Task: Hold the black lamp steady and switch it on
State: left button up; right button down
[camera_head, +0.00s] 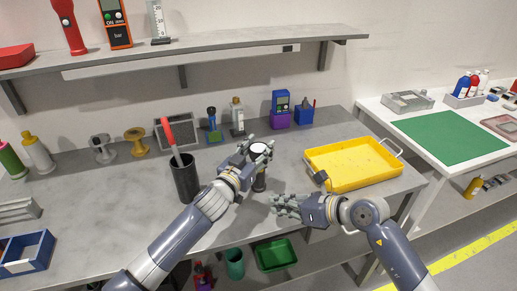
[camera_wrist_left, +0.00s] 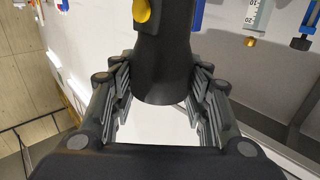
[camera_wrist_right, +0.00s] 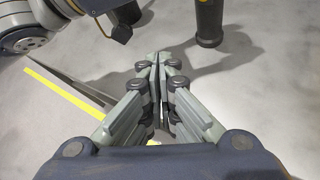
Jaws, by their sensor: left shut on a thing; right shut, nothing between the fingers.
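The black lamp (camera_head: 259,182) is upright at the front middle of the grey bench, with a pale round top. I cannot tell if it is lit. My left gripper (camera_head: 257,152) is shut around its upper part. In the left wrist view the lamp's dark body (camera_wrist_left: 165,65) sits between the fingers, with a yellow round part (camera_wrist_left: 141,11) on it. The lamp's lower end (camera_wrist_right: 209,22) also shows in the right wrist view, on or just above the bench. My right gripper (camera_head: 279,204) is shut and empty, low to the right of the lamp, apart from it.
A black cup (camera_head: 186,182) with a red-handled tool stands left of the lamp. A yellow tray (camera_head: 350,180) lies to the right, close to my right arm.

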pick_arm(q)
jog(key=shift+f, duration=0.1)
pick_arm(e)
jog(key=shift+w+a, duration=0.45)
jog(key=shift+w, duration=0.95)
jog(key=shift+w+a, duration=0.45)
jog(key=shift+w, duration=0.9)
jog(key=shift+w+a, duration=0.45)
jog(key=shift+w, duration=0.95)
jog(key=shift+w, duration=0.15)
jog(key=shift+w+a, duration=0.1)
jog(key=shift+w, duration=0.15)
jog(key=shift+w+a, duration=0.1)
jog(key=shift+w, duration=0.1)
jog(key=shift+s+d, duration=0.25)
jog(key=shift+s, duration=0.4)
jog(key=shift+s+d, duration=0.3)
jog(key=shift+s, duration=0.65)
jog(key=shift+s+d, duration=0.3)
jog(key=shift+s, duration=0.65)
jog(key=shift+s+d, duration=0.3)
jog(key=shift+s, duration=0.65)
